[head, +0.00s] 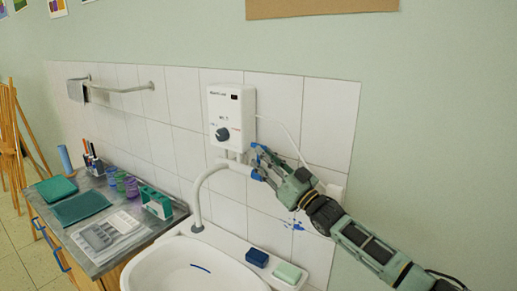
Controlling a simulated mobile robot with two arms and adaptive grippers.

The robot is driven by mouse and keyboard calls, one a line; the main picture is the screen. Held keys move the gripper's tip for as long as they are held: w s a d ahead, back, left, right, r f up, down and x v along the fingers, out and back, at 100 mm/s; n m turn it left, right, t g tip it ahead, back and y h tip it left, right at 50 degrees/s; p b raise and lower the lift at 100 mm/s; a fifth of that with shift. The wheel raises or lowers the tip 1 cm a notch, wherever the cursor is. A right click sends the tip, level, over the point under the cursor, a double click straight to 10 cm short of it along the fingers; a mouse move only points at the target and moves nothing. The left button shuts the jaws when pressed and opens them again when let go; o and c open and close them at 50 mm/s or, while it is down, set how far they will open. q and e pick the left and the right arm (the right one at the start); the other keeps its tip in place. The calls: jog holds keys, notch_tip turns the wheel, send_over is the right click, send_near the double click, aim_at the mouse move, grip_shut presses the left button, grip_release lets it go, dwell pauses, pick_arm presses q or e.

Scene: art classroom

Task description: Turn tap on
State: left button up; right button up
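A white wall unit (231,118) with a dark round knob (222,134) is mounted on the tiles above the sink. A white curved spout (203,185) runs from under the unit and bends down over the white sink (165,262). My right gripper (257,161) is just below and right of the unit, beside the right end of the spout's pipe. Its blue-tipped fingers are apart and nothing is seen held between them. Whether they touch the pipe cannot be told. No water is seen from the spout. My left gripper is out of view.
A dark blue block (257,257) and a pale green sponge (289,273) lie on the sink's right rim. A grey counter (151,240) at left holds teal trays, cups and pens. A towel rail (125,90) is on the wall.

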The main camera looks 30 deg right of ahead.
jog(key=x, duration=0.2)
jog(key=shift+w+p, duration=0.3)
jog(key=shift+w+a+r, duration=0.1)
jog(key=shift+w, duration=0.3)
jog(key=shift+c, duration=0.3)
jog(key=c, duration=0.4)
grip_shut()
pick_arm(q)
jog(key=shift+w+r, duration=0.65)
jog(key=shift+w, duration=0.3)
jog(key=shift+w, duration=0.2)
